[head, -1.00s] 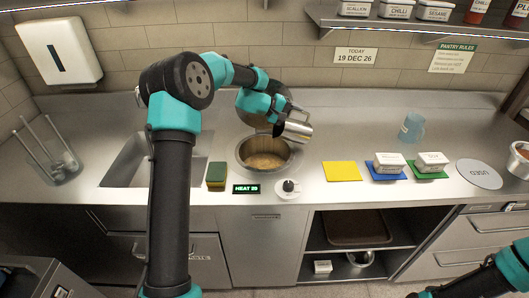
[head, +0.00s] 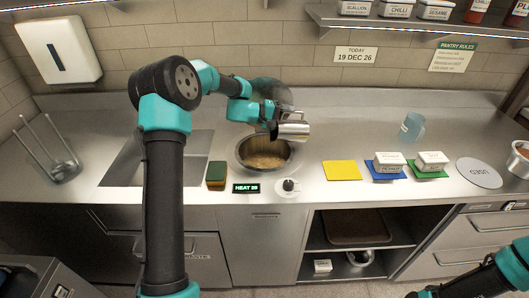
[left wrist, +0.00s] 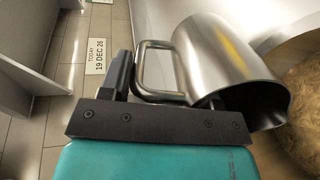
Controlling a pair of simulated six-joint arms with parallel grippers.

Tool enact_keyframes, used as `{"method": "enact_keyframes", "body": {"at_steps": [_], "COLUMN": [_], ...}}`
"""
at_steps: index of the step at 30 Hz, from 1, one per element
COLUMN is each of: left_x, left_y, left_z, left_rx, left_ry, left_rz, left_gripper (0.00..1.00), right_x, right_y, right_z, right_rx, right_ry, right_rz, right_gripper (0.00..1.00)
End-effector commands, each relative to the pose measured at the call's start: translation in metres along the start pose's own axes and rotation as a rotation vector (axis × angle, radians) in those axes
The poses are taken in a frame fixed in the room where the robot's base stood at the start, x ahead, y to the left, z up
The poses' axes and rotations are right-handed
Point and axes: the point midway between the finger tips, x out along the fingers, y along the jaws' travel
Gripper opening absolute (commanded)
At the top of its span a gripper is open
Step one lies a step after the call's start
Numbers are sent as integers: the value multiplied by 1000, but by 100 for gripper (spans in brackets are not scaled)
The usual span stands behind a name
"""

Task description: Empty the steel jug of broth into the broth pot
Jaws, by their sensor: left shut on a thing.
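The steel jug (head: 292,131) is tipped over in the air above the broth pot (head: 242,160). My left gripper (head: 271,120) is shut on its handle, which shows in the left wrist view, where the jug (left wrist: 215,55) has its dark mouth turned down toward the pot. The pot is a round well sunk in the counter, with mottled tan-brown contents; these contents (left wrist: 302,110) also show in the left wrist view. No pouring stream can be made out, and the jug's inside is too dark to read. My right gripper is out of the frames; only part of that arm shows at lower right.
A green-brown sponge (head: 216,175), a heat display (head: 246,188) and a knob (head: 289,185) are at the pot's front. A yellow mat (head: 342,170) and white tubs (head: 390,161) lie to the right. The sink (head: 150,165) is left.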

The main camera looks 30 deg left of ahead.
Motion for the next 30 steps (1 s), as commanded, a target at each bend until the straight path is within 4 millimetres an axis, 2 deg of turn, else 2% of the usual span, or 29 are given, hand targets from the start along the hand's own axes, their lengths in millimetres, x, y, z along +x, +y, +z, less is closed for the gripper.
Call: {"method": "enact_keyframes", "body": {"at_steps": [11,30], "left_x": [-16,-34], "left_y": [-7,-4], "left_z": [2,4], "left_rx": [12,33], "left_ry": [1,0], "left_rz": [86,238], "left_gripper": [9,9], "right_x": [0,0], "right_y": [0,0], "right_z": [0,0], "right_rx": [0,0], "right_ry": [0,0], "right_rz": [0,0], "right_gripper": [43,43]}}
